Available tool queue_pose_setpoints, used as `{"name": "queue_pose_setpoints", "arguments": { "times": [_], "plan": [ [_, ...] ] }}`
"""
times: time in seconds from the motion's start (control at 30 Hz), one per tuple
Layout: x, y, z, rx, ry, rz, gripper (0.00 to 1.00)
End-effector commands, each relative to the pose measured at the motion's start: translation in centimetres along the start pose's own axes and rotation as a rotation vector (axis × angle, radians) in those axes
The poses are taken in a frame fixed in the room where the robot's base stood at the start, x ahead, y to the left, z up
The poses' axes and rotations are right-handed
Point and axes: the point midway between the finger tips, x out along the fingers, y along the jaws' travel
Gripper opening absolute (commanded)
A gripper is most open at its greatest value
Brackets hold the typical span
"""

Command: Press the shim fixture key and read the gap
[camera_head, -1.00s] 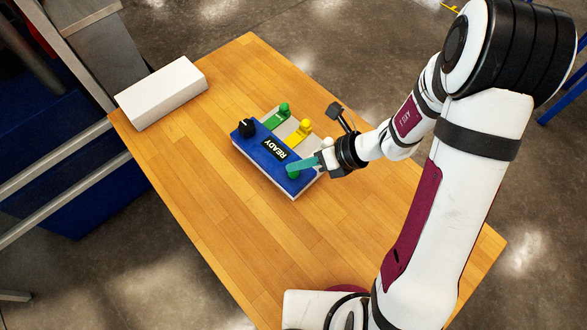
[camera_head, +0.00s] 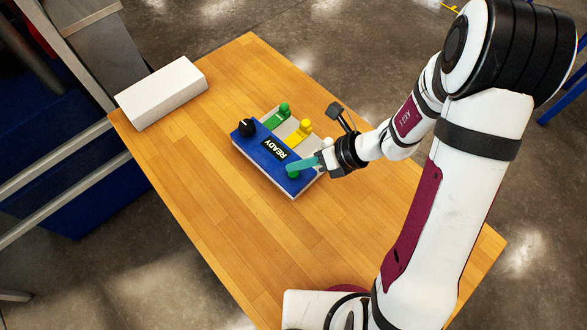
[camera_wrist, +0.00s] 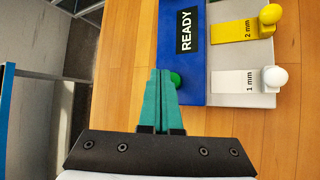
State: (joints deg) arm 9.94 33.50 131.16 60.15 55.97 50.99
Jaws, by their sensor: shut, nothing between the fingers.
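The shim fixture (camera_head: 262,150) is a blue and light grey block on the wooden table, with a black knob (camera_head: 246,128) at one end. Its black display (camera_head: 275,149) reads READY, also legible in the wrist view (camera_wrist: 187,31). The green key (camera_head: 293,175) is at the fixture's near end; in the wrist view it is partly hidden by my fingers (camera_wrist: 176,78). My gripper (camera_wrist: 160,73) has teal fingers, shut and empty, with tips at the green key. I cannot tell whether they touch it.
On the grey part lie a green shim (camera_head: 279,114), a yellow shim (camera_head: 300,131) marked 2 mm and a white shim (camera_wrist: 236,82) marked 1 mm. A white box (camera_head: 161,92) lies at the table's far left corner. The table (camera_head: 225,210) is otherwise clear.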

Motion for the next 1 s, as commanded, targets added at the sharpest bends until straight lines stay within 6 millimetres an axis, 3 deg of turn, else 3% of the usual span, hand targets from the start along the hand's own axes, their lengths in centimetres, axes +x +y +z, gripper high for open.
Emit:
{"name": "queue_pose_setpoints", "arguments": {
  "times": [1.0],
  "plan": [
    [0.60, -0.44, -0.44, 0.000, 0.000, 0.000, 0.00]
  ]
}}
